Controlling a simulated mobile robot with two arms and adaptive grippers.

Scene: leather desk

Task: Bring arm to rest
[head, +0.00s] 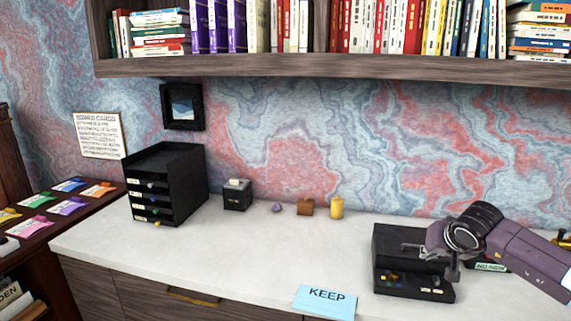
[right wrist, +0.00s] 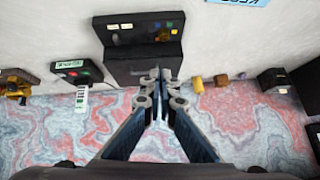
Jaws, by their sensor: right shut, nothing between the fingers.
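My right arm (head: 525,262) comes in from the right in the head view. Its gripper (head: 436,258) hangs at the black desk unit (head: 400,290), over its top and right side. In the right wrist view the fingers of the right gripper (right wrist: 158,76) meet at their tips and hold nothing. They point toward the black unit (right wrist: 143,50), and I cannot tell if they touch it. My left gripper is not in view.
A blue KEEP card (head: 325,302) lies at the white desk's front edge. A black drawer stack (head: 168,185), small dark box (head: 237,195) and yellow candle-like object (head: 336,208) stand left of the unit. A bookshelf (head: 330,66) overhangs the desk. The middle desktop is clear.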

